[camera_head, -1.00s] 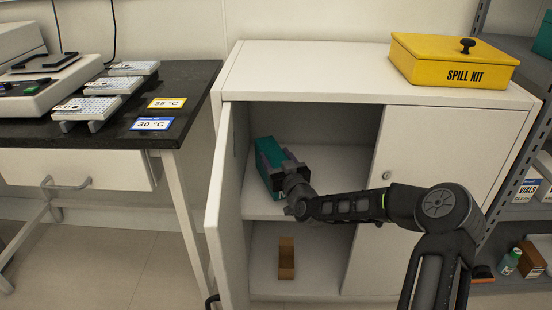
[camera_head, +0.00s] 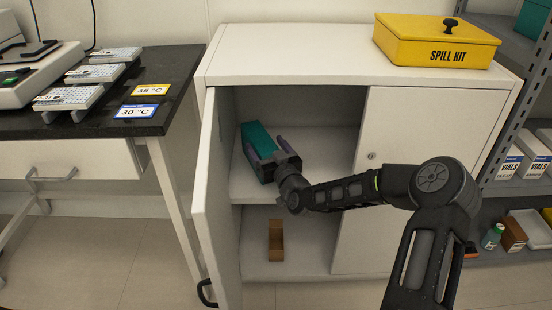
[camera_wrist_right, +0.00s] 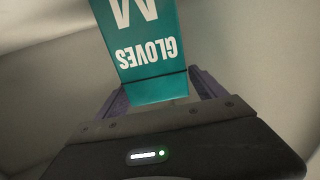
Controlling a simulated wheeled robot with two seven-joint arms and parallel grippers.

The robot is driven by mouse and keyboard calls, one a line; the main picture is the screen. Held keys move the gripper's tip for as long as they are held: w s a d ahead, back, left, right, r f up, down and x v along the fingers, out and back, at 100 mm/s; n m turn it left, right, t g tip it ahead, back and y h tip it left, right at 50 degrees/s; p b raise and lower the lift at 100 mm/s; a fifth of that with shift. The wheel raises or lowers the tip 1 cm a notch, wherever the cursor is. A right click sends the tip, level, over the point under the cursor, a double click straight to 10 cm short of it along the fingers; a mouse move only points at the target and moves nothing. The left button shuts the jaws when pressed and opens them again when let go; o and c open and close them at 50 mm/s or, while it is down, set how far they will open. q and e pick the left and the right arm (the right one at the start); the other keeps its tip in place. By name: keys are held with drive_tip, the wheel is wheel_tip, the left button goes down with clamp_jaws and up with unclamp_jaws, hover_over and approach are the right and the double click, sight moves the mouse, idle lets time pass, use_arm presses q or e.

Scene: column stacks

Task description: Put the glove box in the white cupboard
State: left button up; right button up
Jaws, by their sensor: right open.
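The teal glove box (camera_head: 257,138) lies on the upper shelf inside the white cupboard (camera_head: 290,38), whose left door (camera_head: 212,200) stands open. Its "GLOVES" lettering shows upside down in the right wrist view (camera_wrist_right: 150,55). My right gripper (camera_head: 268,150) reaches into the cupboard at the box's near end. Its jaws are open, with one finger on either side of that end; I cannot tell whether either finger touches it. My left gripper is not in view.
A small brown box (camera_head: 276,240) sits on the lower shelf. The cupboard's right door (camera_head: 425,125) is shut. A yellow spill kit (camera_head: 436,45) stands on top. A dark-topped bench (camera_head: 140,85) is left, a grey shelf rack (camera_head: 507,120) right. The upper shelf is free right of the box.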

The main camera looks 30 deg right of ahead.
drive_tip(key=s+p, duration=0.1)
drive_tip(key=s, duration=0.8)
drive_tip(key=shift+a+p, duration=0.25)
drive_tip(key=shift+p, duration=0.1)
